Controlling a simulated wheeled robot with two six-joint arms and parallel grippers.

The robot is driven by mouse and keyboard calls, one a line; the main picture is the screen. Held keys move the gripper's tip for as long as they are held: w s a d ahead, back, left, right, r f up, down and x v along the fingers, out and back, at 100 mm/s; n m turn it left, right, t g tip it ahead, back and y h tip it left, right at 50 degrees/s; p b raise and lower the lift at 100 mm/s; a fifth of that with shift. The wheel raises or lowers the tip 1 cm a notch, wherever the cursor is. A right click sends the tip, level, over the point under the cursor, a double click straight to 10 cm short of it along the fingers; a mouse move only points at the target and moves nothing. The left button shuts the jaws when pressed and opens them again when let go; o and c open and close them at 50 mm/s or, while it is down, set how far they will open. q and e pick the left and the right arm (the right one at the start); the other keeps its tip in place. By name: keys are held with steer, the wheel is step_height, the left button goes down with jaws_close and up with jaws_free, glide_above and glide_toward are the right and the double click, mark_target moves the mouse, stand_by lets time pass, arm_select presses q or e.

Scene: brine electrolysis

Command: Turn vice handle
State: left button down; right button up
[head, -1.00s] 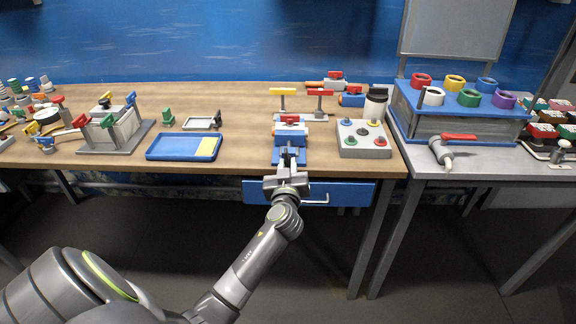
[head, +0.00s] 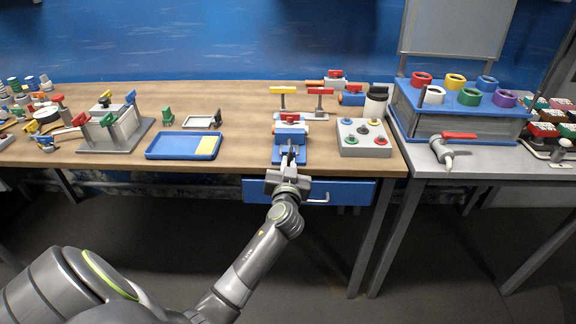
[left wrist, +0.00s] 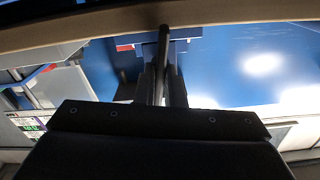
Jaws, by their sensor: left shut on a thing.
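A blue vice (head: 291,140) stands at the front edge of the wooden bench in the head view, with a small red-topped part on it. My left gripper (head: 288,160) reaches it from the front. In the left wrist view the vice handle (left wrist: 163,50) is a dark, thin bar standing upright between the fingers of the left gripper (left wrist: 162,84). The gripper is shut on it. The far end of the handle is hidden by the gripper body. My right gripper is not in view.
A grey button box (head: 362,152) stands right of the vice, and a blue tray (head: 172,147) lies to its left. A stand with yellow and red handles (head: 300,106) is close behind. A blue drawer (head: 345,193) hangs below the bench edge.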

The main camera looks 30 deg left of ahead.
arm_select(q)
steer(key=m, duration=0.4)
steer(key=shift+m+p, duration=0.3)
steer(key=m, duration=0.3)
steer(key=shift+w+d+p, duration=0.1)
steer(key=shift+p, duration=0.2)
steer(key=shift+f, duration=0.15)
stand_by(0.5)
steer(key=c, duration=1.5)
jaws_free()
